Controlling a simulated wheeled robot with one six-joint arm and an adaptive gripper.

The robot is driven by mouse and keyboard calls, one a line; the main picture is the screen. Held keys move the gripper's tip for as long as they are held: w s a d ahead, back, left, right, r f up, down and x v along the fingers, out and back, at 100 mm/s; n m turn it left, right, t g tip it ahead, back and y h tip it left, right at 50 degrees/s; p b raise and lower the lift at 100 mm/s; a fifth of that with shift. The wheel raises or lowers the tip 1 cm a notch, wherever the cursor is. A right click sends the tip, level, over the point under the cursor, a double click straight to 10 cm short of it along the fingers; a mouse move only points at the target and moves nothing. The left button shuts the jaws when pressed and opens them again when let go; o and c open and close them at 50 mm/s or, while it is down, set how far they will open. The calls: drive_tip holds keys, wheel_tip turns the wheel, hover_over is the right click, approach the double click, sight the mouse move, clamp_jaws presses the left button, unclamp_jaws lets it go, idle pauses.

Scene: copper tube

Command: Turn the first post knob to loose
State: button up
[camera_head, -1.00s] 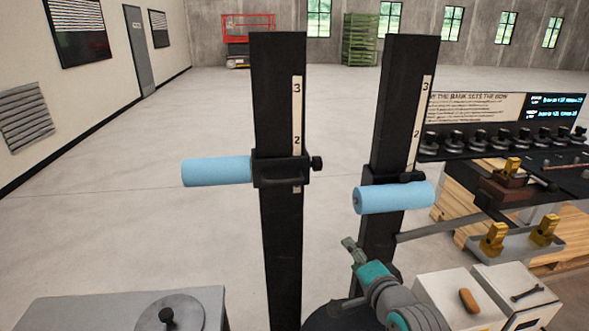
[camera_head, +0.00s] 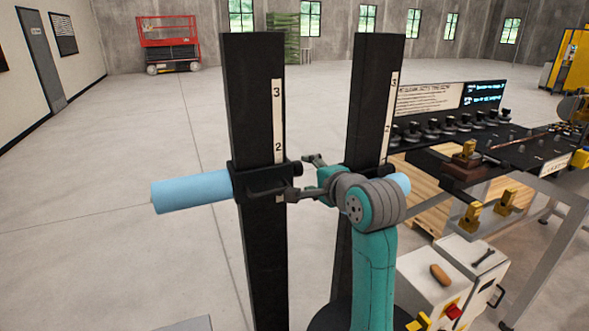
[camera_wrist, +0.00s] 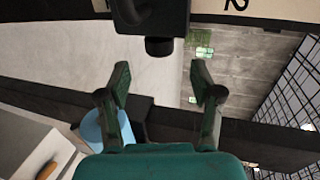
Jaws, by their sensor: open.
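The first post (camera_head: 252,110) is the left black upright in the head view, with a number strip on its face. A black collar (camera_head: 262,182) on it carries a blue roller (camera_head: 190,191) to the left. The collar's small black knob (camera_head: 296,168) is on its right side. In the wrist view the knob (camera_wrist: 159,46) stands out from the collar (camera_wrist: 165,14). My gripper (camera_wrist: 160,76) is open and empty; the knob lies just ahead of the gap between its fingers, apart from them. In the head view my gripper (camera_head: 304,177) is right of the collar.
The second black post (camera_head: 372,90) stands close behind my wrist; its blue roller (camera_head: 402,183) is mostly hidden by my arm. A dark bench with several black knobs (camera_head: 450,124) and pale boxes (camera_head: 435,275) stand at the right. The floor left of the posts is clear.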

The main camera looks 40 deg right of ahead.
sight(300, 171)
drive_tip(key=x, duration=0.8)
drive_tip(key=shift+w, duration=0.15)
drive_tip(key=shift+c, duration=0.2)
drive_tip(key=c, duration=1.1)
